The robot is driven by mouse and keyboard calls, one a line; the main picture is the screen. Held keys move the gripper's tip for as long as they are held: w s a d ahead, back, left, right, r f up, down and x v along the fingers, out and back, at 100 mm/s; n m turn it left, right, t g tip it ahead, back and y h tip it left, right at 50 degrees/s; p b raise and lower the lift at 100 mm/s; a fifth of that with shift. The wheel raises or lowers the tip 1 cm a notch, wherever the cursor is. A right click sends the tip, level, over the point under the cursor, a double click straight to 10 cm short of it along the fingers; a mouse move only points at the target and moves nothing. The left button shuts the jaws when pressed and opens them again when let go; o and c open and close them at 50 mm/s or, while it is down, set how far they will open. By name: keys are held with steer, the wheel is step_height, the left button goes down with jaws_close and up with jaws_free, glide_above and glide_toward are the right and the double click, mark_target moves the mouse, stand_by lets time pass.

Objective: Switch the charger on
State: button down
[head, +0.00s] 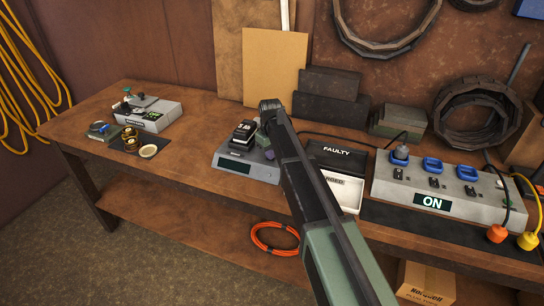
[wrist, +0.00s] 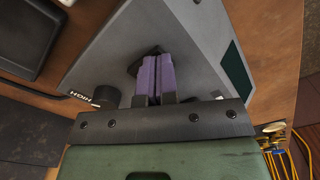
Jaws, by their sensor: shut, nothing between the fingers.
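The charger, a grey box (head: 226,170) with a dark front display, stands on the bench left of centre in the head view. A black block (head: 243,132) sits on it. In the wrist view its sloped grey top (wrist: 195,40) shows a dark panel (wrist: 236,66) and a black knob (wrist: 105,96) near the word HIGH. My gripper (head: 270,154) is low over its right side. In the wrist view my gripper's purple fingers (wrist: 156,62) are together and empty, over a small dark part (wrist: 140,62) that they mostly hide. Contact cannot be told.
A black FAULTY tray (head: 338,154) and a white tray (head: 344,190) stand right of the charger, partly behind my arm. Farther right is a grey socket box (head: 383,190) lit ON. A grey device (head: 152,115) stands at the left.

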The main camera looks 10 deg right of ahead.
step_height(320, 180, up, 7)
steer(key=p, duration=0.7)
steer(key=shift+r, duration=0.15)
steer(key=s+d+m, duration=0.2)
steer(key=s+m, duration=0.1)
steer(key=s, duration=1.3)
steer(key=s+d+m, duration=0.2)
steer(key=s+m, duration=0.1)
steer(key=s, duration=1.2)
steer(key=shift+s+d, duration=0.4)
